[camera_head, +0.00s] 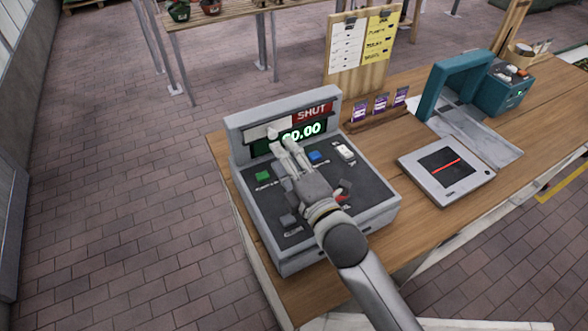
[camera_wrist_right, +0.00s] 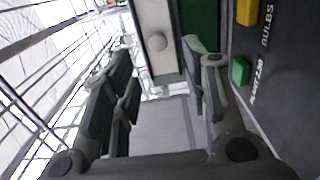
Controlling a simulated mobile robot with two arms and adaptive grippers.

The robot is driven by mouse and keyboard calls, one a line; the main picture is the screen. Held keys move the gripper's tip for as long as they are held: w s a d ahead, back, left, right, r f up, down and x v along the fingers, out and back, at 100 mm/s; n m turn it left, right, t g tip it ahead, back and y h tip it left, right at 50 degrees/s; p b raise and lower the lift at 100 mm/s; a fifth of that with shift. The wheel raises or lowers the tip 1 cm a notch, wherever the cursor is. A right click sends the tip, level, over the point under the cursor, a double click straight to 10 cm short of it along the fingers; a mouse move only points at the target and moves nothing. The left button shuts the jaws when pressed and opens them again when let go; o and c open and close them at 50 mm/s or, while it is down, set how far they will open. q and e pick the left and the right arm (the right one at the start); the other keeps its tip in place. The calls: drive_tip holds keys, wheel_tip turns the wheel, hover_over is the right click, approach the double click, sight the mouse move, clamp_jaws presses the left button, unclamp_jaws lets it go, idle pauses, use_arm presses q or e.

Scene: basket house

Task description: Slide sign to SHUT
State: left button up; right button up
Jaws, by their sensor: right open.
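The sign sits along the top of a grey cash register (camera_head: 285,265). Its red part reading SHUT (camera_head: 312,113) shows on the right half. A plain white sliding panel (camera_head: 256,132) covers the left half and has a small round knob (camera_head: 272,132). My right gripper (camera_head: 280,147) is over the register keys, its fingertips close below the knob. In the wrist view the right gripper (camera_wrist_right: 160,85) is open, with the white panel (camera_wrist_right: 150,15) and knob (camera_wrist_right: 157,42) beyond the gap between the fingers. No contact with the knob can be made out. My left gripper is not in view.
A green-lit display (camera_head: 303,131) lies just under the sign. The register stands on a wooden counter (camera_head: 425,115). A scanner plate (camera_head: 445,170), small purple packets (camera_head: 380,104) and a clipboard stand (camera_head: 360,45) are to the right. Open brick floor lies left.

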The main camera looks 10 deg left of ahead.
drive_tip(key=shift+v, duration=2)
drive_tip(key=shift+s, duration=0.1)
